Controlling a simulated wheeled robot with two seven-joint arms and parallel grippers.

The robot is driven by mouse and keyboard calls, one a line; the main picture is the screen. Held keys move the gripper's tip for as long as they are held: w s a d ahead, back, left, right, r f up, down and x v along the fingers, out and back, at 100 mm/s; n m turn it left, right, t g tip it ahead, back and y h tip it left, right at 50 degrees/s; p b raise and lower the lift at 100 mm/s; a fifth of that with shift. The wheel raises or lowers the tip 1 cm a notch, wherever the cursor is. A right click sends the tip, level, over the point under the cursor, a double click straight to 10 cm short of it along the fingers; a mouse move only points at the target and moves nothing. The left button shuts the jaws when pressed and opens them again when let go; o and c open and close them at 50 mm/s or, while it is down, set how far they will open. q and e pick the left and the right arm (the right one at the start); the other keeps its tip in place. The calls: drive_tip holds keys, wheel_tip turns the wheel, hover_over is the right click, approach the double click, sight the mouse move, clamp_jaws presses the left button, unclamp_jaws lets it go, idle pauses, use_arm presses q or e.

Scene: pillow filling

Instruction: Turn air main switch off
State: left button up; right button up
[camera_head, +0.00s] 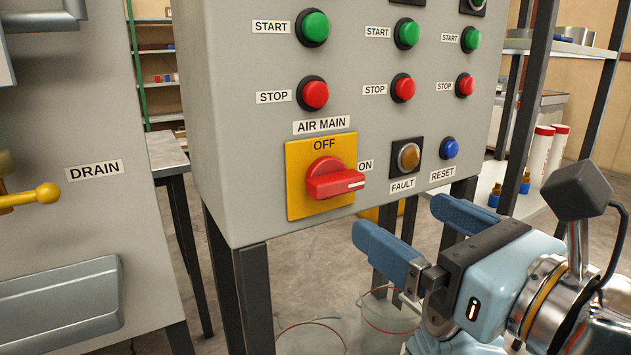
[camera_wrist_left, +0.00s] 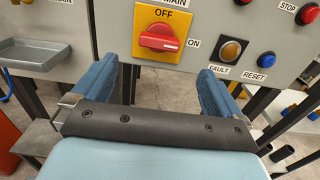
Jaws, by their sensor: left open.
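The air main switch is a red rotary handle (camera_head: 334,180) on a yellow plate (camera_head: 305,205), low on the grey control panel. Its white mark points right, to ON; OFF is printed above it. The handle also shows in the left wrist view (camera_wrist_left: 158,38), top centre. My left gripper (camera_head: 398,216) is open and empty, with its blue fingers apart. In the head view it is below and right of the switch. In the left wrist view its fingers (camera_wrist_left: 158,72) point toward the panel, to either side of the handle and below it, not touching it. My right gripper is not in view.
Green start buttons (camera_head: 314,27) and red stop buttons (camera_head: 314,94) sit above the switch. An amber fault lamp (camera_head: 408,157) and blue reset button (camera_head: 449,148) are at its right. A drain panel with a yellow lever (camera_head: 35,197) stands left. A shelf (camera_head: 560,52) stands right.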

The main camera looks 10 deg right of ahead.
sight(343, 184)
use_arm(q)
drive_tip(key=x, duration=1.2)
drive_tip(key=shift+w+f, duration=0.1)
drive_tip(key=shift+f, duration=0.05)
drive_tip(key=c, duration=0.9)
drive_tip(key=shift+c, duration=0.2)
